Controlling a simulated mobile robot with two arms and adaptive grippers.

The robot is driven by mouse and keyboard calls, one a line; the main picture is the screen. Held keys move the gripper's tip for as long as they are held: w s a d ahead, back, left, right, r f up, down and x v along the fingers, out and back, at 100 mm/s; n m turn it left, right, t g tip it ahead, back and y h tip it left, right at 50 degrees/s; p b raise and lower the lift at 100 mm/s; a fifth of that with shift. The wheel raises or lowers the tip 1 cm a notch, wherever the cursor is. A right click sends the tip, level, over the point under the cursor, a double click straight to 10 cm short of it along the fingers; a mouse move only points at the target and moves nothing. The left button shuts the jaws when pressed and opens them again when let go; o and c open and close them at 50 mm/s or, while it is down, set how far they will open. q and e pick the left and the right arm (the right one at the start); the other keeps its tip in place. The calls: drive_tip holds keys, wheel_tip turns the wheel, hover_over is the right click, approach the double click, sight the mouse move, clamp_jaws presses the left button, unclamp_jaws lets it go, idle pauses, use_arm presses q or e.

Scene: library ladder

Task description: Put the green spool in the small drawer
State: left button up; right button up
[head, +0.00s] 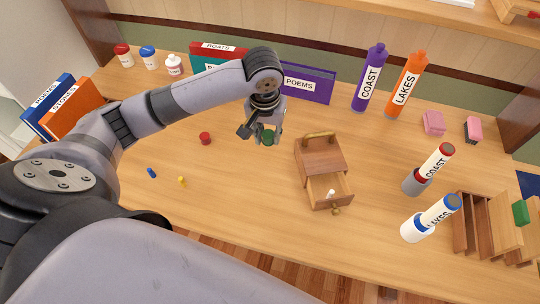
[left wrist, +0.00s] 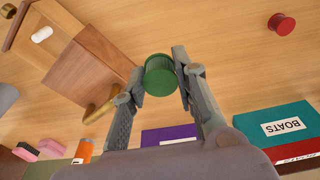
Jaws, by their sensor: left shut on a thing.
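The green spool (left wrist: 159,75) is between the fingertips of my left gripper (left wrist: 166,76) in the left wrist view. In the head view the spool (head: 267,137) shows below my left gripper (head: 266,132), which is shut on it, left of the wooden drawer box. The small drawer (head: 329,190) is pulled open at the front of the wooden box (head: 321,158). A small white piece (head: 330,194) lies in the drawer; it also shows in the left wrist view (left wrist: 42,34). My right gripper is not in view.
A red spool (head: 205,138), a blue peg (head: 151,172) and a yellow peg (head: 182,181) lie on the table. Books (head: 306,84) stand behind the gripper. Labelled tubes (head: 412,179) and a wooden rack (head: 487,228) stand at the right.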

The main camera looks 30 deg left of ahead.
sight(269, 167)
use_arm(q)
wheel_tip(269, 167, down, 14)
drive_tip(key=shift+r, duration=0.25)
idle(0.3)
drive_tip(key=o, duration=0.9)
drive_tip(key=shift+f, duration=0.1)
